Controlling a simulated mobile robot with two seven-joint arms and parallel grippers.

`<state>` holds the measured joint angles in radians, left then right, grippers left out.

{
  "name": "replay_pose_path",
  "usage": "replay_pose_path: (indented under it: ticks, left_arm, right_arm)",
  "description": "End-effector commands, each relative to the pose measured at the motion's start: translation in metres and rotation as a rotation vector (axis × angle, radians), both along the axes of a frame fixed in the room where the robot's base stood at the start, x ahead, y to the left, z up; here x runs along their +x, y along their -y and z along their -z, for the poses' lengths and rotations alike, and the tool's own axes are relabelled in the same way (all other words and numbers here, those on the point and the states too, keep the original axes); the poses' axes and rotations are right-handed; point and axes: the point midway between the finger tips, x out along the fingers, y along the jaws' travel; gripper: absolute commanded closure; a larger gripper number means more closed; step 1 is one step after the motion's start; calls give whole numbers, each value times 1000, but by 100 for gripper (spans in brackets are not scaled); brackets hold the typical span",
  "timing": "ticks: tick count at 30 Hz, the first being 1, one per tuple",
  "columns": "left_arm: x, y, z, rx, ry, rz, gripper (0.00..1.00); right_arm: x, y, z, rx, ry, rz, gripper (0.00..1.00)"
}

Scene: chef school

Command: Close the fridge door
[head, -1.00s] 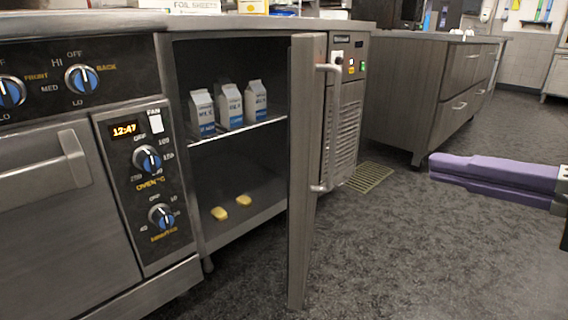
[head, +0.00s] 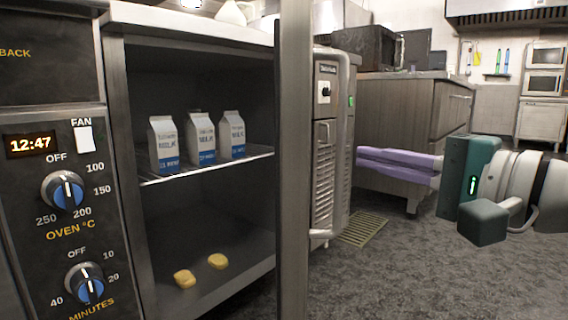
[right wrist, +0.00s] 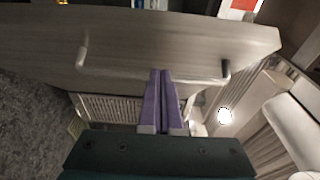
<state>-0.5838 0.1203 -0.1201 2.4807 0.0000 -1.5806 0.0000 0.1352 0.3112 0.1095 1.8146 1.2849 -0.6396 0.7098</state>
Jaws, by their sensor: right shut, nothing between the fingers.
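The fridge door (head: 294,180) stands open, seen nearly edge-on in the head view. Its handle (head: 322,236) is on the right-hand, outer face. The open fridge compartment (head: 210,240) is left of the door. My right gripper (head: 360,162) has purple fingers, shut and empty, pointing left toward the door's outer face. In the right wrist view the door (right wrist: 150,45) spans the top, and the shut fingertips (right wrist: 163,73) lie over its lower edge, between the two handle ends. Whether they touch the door I cannot tell. My left gripper is not in view.
Three milk cartons (head: 202,138) stand on the fridge shelf (head: 250,153), with two yellow items (head: 184,278) on the fridge floor. An oven panel (head: 60,215) is at the left. A drawer cabinet (head: 400,110) stands behind my gripper. A floor grate (head: 363,228) lies right of the door.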

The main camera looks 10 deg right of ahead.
Motion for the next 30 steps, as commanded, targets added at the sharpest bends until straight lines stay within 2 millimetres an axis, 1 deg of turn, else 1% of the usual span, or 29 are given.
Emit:
replay_pose_path:
  ticks: [1, 3, 6, 9, 14, 24, 27, 30]
  left_arm:
    - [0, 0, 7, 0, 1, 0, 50]
    - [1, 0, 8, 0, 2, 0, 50]
    - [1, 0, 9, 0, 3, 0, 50]
    - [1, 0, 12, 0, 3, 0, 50]
    - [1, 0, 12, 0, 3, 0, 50]
    - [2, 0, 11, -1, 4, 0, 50]
    - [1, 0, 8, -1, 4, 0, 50]
    - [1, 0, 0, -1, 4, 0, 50]
  right_arm:
    - [10, -5, 2, 3, 4, -1, 100]
    - [18, -14, 2, 2, 1, -2, 100]
    - [22, -29, 1, 3, 1, -2, 100]
    - [25, -39, 1, 2, 0, -2, 100]
    - [27, -46, 1, 1, 0, -1, 100]
    - [27, -47, 0, 0, -1, 0, 100]
    - [27, -51, -1, 1, -2, 5, 100]
    - [29, -61, -3, 3, -3, 21, 100]
